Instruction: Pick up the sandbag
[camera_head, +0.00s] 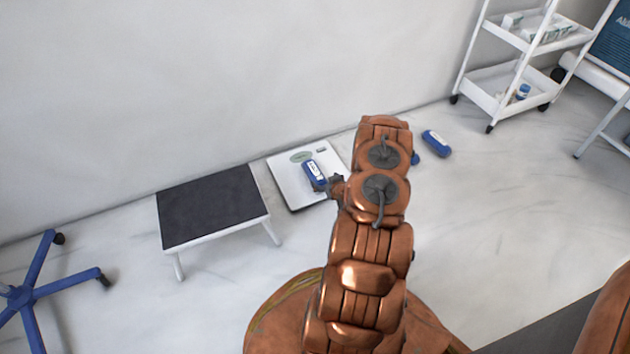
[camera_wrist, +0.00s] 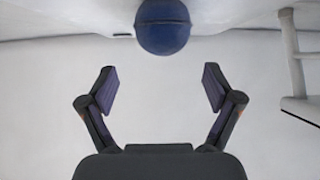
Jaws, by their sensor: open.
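A blue sandbag (camera_head: 313,174) with a white label lies on the white floor scale (camera_head: 285,187) in the head view. Another blue sandbag-like item (camera_head: 437,143) with a pale label lies on the floor to the right of my arm. My gripper (camera_head: 335,186) is just right of the sandbag on the scale, mostly hidden by my arm. In the wrist view my gripper (camera_wrist: 160,90) is open and empty, its two fingers wide apart. A rounded blue end (camera_wrist: 164,27), likely of the sandbag on the scale, shows beyond the fingertips at the top middle.
A black-topped step stool (camera_head: 212,206) stands left of the scale; its leg appears at the wrist view's right edge (camera_wrist: 294,55). A white trolley (camera_head: 500,92) stands back right. A blue wheeled base (camera_head: 30,293) is far left.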

